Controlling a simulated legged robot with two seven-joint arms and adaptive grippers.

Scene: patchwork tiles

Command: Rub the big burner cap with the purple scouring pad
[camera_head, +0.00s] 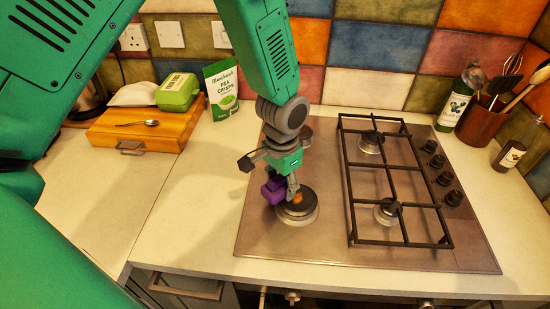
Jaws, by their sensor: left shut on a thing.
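The big burner cap (297,207) is a dark disc on a silver ring at the front left of the steel hob (270,245). An orange-brown patch shows on its top. My left gripper (283,190) reaches down from above and is shut on the purple scouring pad (273,190). The pad is at the upper left edge of the cap; I cannot tell whether it touches the cap. The gripper hides part of the pad and the cap's far edge. My right gripper is not in view.
A black pan grate (399,244) covers the hob's right half, with knobs (445,178) beside it. A wooden box (110,131) with a spoon, a green pack (178,92) and a pea crisps bag (222,88) stand back left. A utensil pot (480,123) and bottles stand back right.

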